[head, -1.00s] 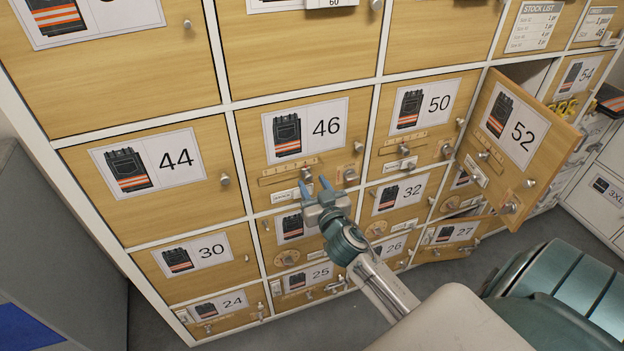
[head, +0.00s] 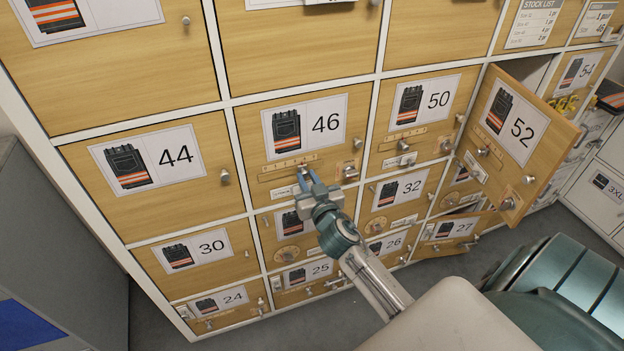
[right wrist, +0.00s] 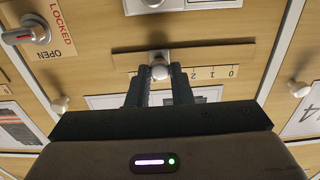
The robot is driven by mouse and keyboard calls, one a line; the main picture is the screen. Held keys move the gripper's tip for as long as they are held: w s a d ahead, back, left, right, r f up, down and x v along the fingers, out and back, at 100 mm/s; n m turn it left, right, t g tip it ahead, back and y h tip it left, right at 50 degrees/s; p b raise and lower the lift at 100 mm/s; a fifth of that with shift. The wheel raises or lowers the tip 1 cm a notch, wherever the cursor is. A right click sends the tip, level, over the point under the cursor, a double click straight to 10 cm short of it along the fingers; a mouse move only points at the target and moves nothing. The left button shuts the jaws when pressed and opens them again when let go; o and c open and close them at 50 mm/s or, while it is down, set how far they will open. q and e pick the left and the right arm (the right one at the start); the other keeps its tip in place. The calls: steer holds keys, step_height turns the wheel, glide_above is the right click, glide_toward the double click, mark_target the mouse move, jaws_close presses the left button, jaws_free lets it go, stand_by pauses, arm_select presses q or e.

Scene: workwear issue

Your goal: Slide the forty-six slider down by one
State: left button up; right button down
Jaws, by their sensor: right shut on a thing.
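The forty-six door (head: 255,130) is shut and carries a picture card with the number 46. Its slider is a small metal knob (right wrist: 160,70) on a horizontal strip with a printed number scale (right wrist: 215,72) below the card. My right gripper (head: 306,175) is at this strip, its blue-grey fingers closed around the knob. In the right wrist view, the two dark fingers (right wrist: 160,88) stand either side of the knob. The digits 2, 1 and 0 show to the right of the knob there; those behind the fingers are hidden. My left gripper is out of view.
A rotary latch (right wrist: 27,35) marked LOCKED and OPEN sits beside the slider. A white label holder (head: 284,191) lies just below the strip. The fifty-two door (head: 520,130) stands open at the right, and the twenty-seven door (head: 454,230) is ajar.

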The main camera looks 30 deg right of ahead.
steer(key=shift+w+a, duration=0.2)
steer(key=shift+a, duration=0.6)
steer(key=c, duration=1.3)
jaws_free()
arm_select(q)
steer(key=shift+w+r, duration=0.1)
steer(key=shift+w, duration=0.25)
arm_select(e)
steer(key=shift+s+f, duration=0.1)
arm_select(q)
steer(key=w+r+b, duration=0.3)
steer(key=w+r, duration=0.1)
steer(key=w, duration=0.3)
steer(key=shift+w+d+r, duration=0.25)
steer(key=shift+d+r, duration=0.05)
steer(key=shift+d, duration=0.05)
arm_select(e)
steer(key=v, duration=1)
steer(key=shift+s, duration=0.3)
